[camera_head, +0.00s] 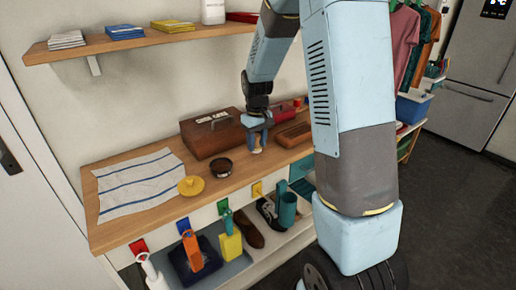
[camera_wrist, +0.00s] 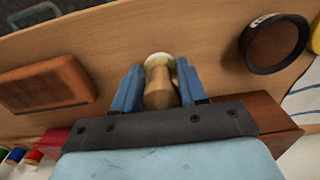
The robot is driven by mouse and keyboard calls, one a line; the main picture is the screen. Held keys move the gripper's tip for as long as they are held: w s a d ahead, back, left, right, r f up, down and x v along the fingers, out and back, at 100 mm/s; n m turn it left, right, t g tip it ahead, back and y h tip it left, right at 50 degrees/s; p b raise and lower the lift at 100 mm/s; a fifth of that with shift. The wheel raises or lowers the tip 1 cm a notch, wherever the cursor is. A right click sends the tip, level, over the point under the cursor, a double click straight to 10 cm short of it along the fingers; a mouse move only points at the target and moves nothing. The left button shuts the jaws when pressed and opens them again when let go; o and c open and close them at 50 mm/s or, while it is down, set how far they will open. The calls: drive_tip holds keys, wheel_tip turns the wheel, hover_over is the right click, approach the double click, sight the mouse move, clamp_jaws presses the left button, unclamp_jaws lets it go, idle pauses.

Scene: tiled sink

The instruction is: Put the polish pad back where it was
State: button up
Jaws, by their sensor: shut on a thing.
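My gripper (camera_head: 257,124) is over the wooden bench, between the dark tin and the brown block. It is shut on a small wooden-handled piece with a pale greenish end, which I take as the polish pad (camera_head: 256,144). In the wrist view the pad (camera_wrist: 160,85) sits between the two blue fingers (camera_wrist: 159,88), pale end pointing away from the wrist. I cannot tell whether its end touches the bench. The round dark tin (camera_head: 221,168) stands open to the left of the gripper; it also shows in the wrist view (camera_wrist: 274,45). Its likely yellow lid (camera_head: 191,186) lies farther left.
A brown lidded box (camera_head: 211,136) stands behind the tin. A brown block (camera_head: 294,135) lies to the right of the gripper. A striped cloth (camera_head: 140,184) covers the bench's left. Colored tags (camera_head: 183,226) line the front edge, above a lower shelf with brushes and shoes.

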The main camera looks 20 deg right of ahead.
drive_tip(key=shift+f, duration=1.3)
drive_tip(key=shift+f, duration=0.1)
drive_tip(key=o, duration=1.1)
